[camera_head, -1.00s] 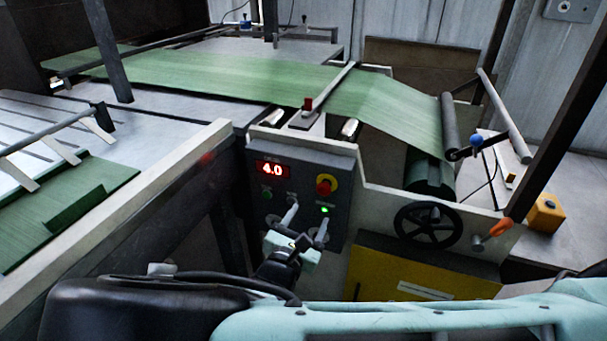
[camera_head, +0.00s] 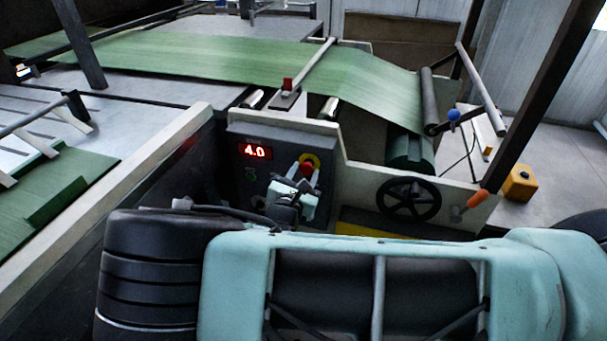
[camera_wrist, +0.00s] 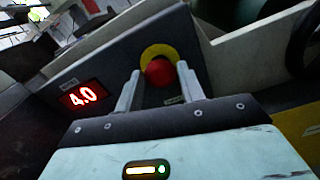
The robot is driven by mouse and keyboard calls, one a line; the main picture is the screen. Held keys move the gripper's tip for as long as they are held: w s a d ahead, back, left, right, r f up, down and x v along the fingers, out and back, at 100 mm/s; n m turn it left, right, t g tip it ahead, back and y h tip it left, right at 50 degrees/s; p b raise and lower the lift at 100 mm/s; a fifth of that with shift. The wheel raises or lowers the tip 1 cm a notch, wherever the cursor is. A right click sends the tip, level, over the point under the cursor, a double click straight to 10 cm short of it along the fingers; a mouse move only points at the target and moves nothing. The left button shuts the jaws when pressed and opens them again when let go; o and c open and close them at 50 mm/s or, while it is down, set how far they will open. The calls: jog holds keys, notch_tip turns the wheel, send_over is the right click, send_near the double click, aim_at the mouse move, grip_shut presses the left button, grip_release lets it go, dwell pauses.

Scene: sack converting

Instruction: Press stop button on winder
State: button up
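The winder's grey control panel (camera_head: 238,182) carries a red mushroom button (camera_head: 307,167) on a yellow ring and a red display reading 4.0 (camera_head: 255,151). My gripper (camera_head: 301,178) is in front of the panel, just below the red button and overlapping its lower edge in the head view. In the wrist view, the red button (camera_wrist: 160,71) shows between and beyond the two spread fingertips of my gripper (camera_wrist: 159,69), with nothing held. I cannot tell whether the fingers touch the button or panel. My gripper and arm hide the panel's lower part.
A black handwheel (camera_head: 409,200) and an orange-handled lever (camera_head: 477,199) are right of the panel. The green web (camera_head: 200,58) runs over rollers behind it. A pale frame rail (camera_head: 120,190) borders the left. A yellow box (camera_head: 520,183) stands at the right.

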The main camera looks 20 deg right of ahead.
grip_shut()
jog(key=shift+w+d+p, duration=0.3)
jog(key=shift+w+p, duration=0.05)
jog(key=o, duration=0.6)
grip_release()
jog(key=shift+c, duration=0.2)
jog(key=b+v, duration=0.2)
jog(key=v, duration=1.5)
jog(key=shift+b, duration=0.4)
jog(key=shift+s+a, duration=0.1)
